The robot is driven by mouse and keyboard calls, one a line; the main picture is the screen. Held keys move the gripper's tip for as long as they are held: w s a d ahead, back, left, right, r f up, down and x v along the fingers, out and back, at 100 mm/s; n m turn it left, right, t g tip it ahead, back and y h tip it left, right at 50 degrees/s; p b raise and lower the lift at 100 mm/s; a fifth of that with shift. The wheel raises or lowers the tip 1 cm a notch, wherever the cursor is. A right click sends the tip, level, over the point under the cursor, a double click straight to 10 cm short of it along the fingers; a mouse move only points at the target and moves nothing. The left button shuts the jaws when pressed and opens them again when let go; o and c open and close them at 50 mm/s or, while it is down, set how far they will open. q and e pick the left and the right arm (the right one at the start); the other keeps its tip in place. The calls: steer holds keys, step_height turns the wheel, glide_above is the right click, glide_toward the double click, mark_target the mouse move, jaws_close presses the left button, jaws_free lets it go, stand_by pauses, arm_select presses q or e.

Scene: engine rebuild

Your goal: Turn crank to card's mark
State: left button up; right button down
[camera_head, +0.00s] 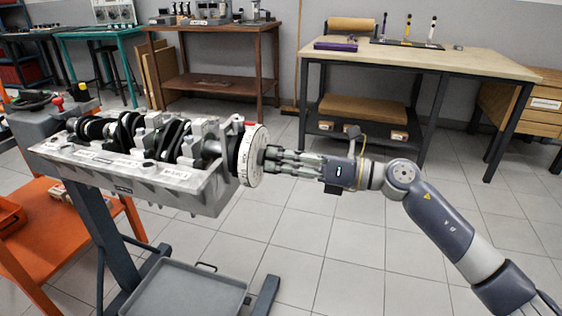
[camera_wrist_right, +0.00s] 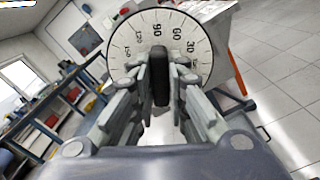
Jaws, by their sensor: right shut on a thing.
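The engine block (camera_head: 130,178) is on a stand at the left, with the dark crankshaft (camera_head: 128,132) lying along its open top. A white degree disc (camera_head: 252,155) is at the crank's right end; its numbers, including 30, 60 and 90, show in the right wrist view (camera_wrist_right: 196,62). My right gripper (camera_head: 272,157) is at the disc's face. In the wrist view its fingers (camera_wrist_right: 160,90) are shut on a dark upright bar (camera_wrist_right: 160,76) in front of the disc. A small red mark shows at the disc's top edge. I cannot make out a card. My left gripper is out of view.
A grey drip tray (camera_head: 190,290) is low under the block, and an orange cart (camera_head: 60,235) is at the left. A wooden-topped bench (camera_head: 460,62) stands at the back right. The tiled floor between is clear.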

steer(key=shift+f, duration=0.1)
steer(key=c, duration=1.6)
jaws_free()
steer(key=shift+d, duration=0.15)
steer(key=v, duration=1.1)
steer(key=shift+s+d, duration=0.2)
steer(key=shift+d, duration=0.15)
